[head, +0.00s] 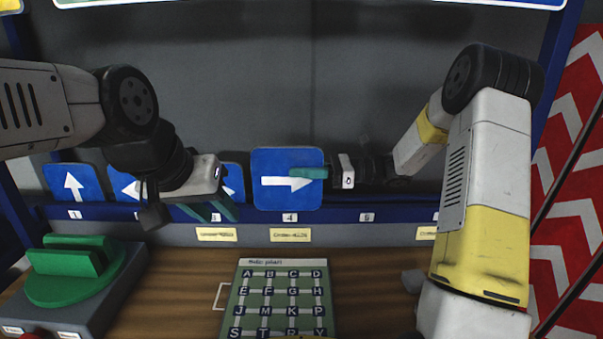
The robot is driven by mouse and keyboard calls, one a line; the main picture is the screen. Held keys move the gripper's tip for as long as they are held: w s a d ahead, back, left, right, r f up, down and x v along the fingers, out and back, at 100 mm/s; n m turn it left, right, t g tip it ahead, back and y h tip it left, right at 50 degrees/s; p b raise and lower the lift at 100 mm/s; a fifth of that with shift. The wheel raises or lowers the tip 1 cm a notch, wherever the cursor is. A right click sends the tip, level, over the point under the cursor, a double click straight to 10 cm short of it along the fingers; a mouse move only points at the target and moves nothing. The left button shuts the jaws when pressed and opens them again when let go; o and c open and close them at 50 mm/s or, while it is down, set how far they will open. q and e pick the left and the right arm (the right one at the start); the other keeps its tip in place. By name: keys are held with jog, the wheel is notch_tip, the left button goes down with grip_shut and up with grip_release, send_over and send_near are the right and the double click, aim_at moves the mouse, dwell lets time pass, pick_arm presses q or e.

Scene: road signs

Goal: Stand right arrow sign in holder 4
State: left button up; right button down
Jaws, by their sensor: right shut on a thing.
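The right arrow sign (272,199) is a blue square with a white arrow pointing right. It is upright at holder 4 (290,217), and its lower edge overlaps the blue rail just above the label "4". I cannot tell whether it sits in the slot. My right gripper (310,172) is shut on the sign's right edge, with one teal finger across its face. My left gripper (208,211) is empty, its teal fingers apart, in front of the rail left of the sign. It partly hides the sign (234,184) behind it.
An up arrow sign (73,185) stands at holder 1, and a left arrow sign (122,184) stands beside it. Holder 5 (366,217) shows no sign. A green lettered board (282,265) and a green slotted fixture (75,270) are on the wooden desk.

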jog(key=shift+w, duration=0.9)
jog(key=shift+w+d+f, duration=0.1)
jog(key=shift+w, duration=1)
jog(key=shift+w+f, duration=0.1)
jog(key=shift+w, duration=1)
jog(key=shift+f, duration=0.1)
jog(key=shift+f, duration=3.15)
jog(key=c, duration=1.3)
grip_release()
